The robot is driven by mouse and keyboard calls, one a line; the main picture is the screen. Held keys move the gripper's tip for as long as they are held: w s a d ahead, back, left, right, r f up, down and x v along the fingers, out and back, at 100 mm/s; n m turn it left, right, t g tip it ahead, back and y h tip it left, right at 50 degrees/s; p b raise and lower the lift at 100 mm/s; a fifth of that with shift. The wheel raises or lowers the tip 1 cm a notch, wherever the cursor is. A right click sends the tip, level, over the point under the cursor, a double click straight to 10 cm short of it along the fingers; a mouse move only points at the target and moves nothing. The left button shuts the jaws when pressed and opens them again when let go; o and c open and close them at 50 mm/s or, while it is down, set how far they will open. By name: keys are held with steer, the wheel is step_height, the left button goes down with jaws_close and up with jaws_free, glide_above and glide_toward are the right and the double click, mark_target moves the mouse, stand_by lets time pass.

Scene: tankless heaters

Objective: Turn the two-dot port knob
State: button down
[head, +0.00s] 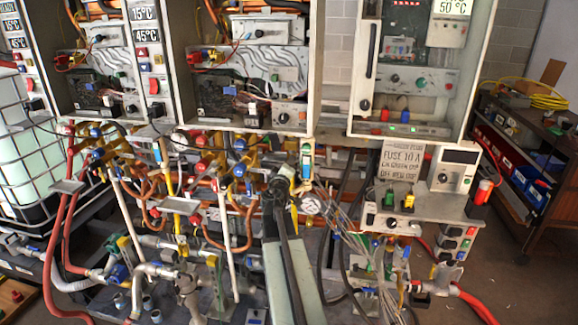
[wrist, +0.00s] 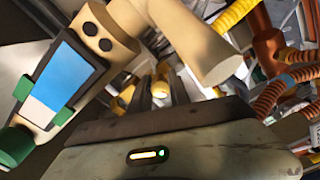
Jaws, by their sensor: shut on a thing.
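A cream fitting with two dark dots (wrist: 98,36) fills the upper left of the wrist view. A blue and white panel with green ends (wrist: 62,80) is beside it, and a thick cream cylinder (wrist: 195,45) extends to its right. My gripper (wrist: 165,90) is just below and beyond them, its dark fingers shut around a small yellow knob (wrist: 160,86). The fingers and my gripper's body hide most of this knob. In the head view my gripper (head: 279,186) reaches into the crowded pipework, beside a blue-and-green-marked fitting (head: 306,160).
Orange ribbed hoses (wrist: 285,90) and yellow hoses (wrist: 235,14) crowd the right of the wrist view. A round gauge (head: 311,203) and loose wires are right of my arm. Open heater cabinets (head: 340,75) stand above. The floor at far right is partly clear.

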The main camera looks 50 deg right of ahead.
stand_by(0.3)
steer(key=c, duration=1.2)
jaws_free()
steer(key=shift+s+a, duration=0.1)
steer(key=v, duration=0.7)
steer(key=shift+a, duration=0.3)
steer(key=shift+s, duration=0.1)
